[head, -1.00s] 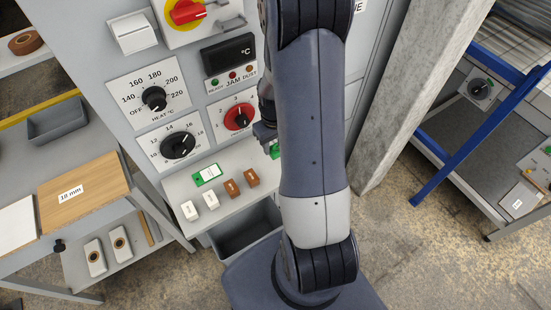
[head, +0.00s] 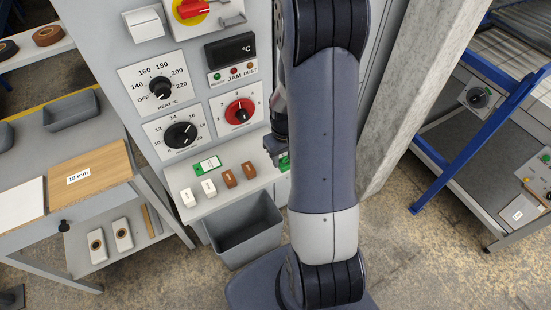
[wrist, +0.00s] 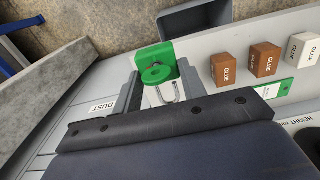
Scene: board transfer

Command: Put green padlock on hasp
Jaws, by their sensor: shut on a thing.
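The green padlock (wrist: 152,54) shows in the wrist view between my gripper's fingers, its pale shackle (wrist: 166,94) pointing back toward the palm. My gripper (wrist: 160,82) is shut on it. In the head view my gripper (head: 272,150) is partly hidden by my arm, and only a bit of the green padlock (head: 285,162) shows beside it, near the right end of the small shelf. A grey metal bracket that looks like the hasp (head: 232,20) is on the panel, below and right of the red switch (head: 193,8). It is well above my gripper.
The shelf (head: 225,198) holds white blocks, brown GLUE blocks and a green-and-white tag (head: 207,165). A grey bin (head: 245,235) stands below it. Dials and a display (head: 230,50) cover the panel. A concrete pillar (head: 425,90) and blue-framed conveyor (head: 480,120) are at right.

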